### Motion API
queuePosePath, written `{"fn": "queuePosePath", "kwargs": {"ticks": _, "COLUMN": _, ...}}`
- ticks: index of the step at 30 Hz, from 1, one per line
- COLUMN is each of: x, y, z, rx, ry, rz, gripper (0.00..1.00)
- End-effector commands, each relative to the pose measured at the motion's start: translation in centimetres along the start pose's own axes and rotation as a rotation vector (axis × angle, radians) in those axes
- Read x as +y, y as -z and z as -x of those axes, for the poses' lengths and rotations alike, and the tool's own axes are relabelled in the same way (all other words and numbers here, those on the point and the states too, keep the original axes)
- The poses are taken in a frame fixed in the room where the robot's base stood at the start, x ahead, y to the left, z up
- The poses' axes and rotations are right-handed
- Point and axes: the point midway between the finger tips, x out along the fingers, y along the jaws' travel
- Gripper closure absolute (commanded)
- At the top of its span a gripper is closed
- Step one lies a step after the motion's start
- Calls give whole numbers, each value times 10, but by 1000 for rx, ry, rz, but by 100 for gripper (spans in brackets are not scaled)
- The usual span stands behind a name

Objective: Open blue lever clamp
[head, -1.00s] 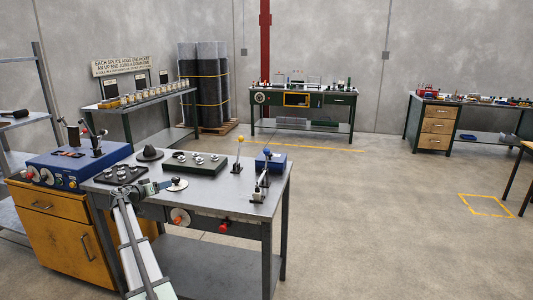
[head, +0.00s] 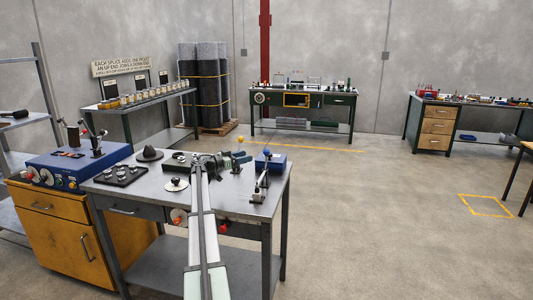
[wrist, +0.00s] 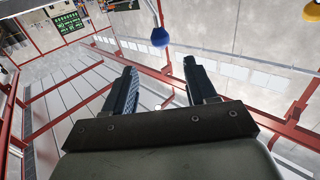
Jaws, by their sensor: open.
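The blue lever clamp (head: 257,196) stands near the right end of the grey bench, with its lever up and a blue ball at the top. In the wrist view its blue ball knob (wrist: 160,37) hangs on a pale rod beyond the fingertips, roughly centred between them. My gripper (head: 243,156) is above the bench, left of the clamp, and points right. In the wrist view my gripper (wrist: 160,76) is open, with nothing between the fingers. The clamp's base is out of the wrist view.
A yellow-knobbed lever (head: 240,139) rises behind my gripper; its knob (wrist: 311,15) shows at the wrist view's top right. A blue box (head: 271,161) sits behind the clamp. A dark tray (head: 120,176) and a blue control box (head: 68,170) stand to the left.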

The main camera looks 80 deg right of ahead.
Motion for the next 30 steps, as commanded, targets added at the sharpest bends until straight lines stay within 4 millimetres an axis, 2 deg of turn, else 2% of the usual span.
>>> {"fn": "queuePosePath", "kwargs": {"ticks": 12, "x": -2, "y": 0, "z": -72, "rx": -1, "ry": 0, "rz": 2, "gripper": 43}}
{"fn": "queuePosePath", "kwargs": {"ticks": 18, "x": -2, "y": 0, "z": -101, "rx": -1, "ry": 1, "rz": 2, "gripper": 43}}
{"fn": "queuePosePath", "kwargs": {"ticks": 24, "x": -1, "y": 0, "z": -118, "rx": -1, "ry": 1, "rz": 2, "gripper": 43}}
{"fn": "queuePosePath", "kwargs": {"ticks": 30, "x": -1, "y": -1, "z": -123, "rx": -1, "ry": 2, "rz": 2, "gripper": 43}}
